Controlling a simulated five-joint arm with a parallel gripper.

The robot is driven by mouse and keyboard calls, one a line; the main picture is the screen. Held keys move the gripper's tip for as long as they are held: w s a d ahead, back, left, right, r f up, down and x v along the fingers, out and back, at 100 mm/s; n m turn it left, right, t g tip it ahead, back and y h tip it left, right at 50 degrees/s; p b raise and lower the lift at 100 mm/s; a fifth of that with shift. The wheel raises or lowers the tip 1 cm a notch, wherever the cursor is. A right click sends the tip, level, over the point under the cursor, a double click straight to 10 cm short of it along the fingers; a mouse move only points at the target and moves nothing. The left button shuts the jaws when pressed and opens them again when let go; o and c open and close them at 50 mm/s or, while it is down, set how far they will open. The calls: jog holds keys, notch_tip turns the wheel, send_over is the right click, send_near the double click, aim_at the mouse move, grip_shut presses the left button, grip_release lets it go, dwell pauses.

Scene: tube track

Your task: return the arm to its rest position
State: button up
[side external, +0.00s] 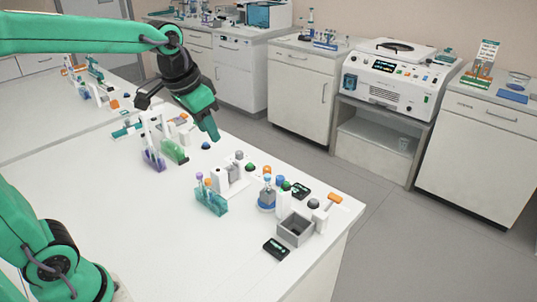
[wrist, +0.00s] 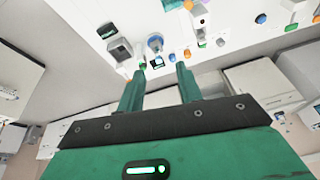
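My gripper (side external: 208,125) hangs in the air above the white bench (side external: 110,255), near the back row of lab items, with its fingers tilted downward. In the wrist view my gripper (wrist: 161,72) shows two green fingers standing apart with nothing held between them. My arm reaches in from the left, well above the bench top.
A teal rack (side external: 210,198), a flask (side external: 267,198), a grey open box (side external: 296,229) and a dark timer (side external: 276,249) stand nearer the front right. The bench's front left is bare.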

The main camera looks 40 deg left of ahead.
jog(key=s+f+n+t, duration=0.1)
jog(key=s+f, duration=0.2)
jog(key=s, duration=1)
jog(key=shift+f+n+t, duration=0.15)
jog(key=shift+n+t, duration=0.25)
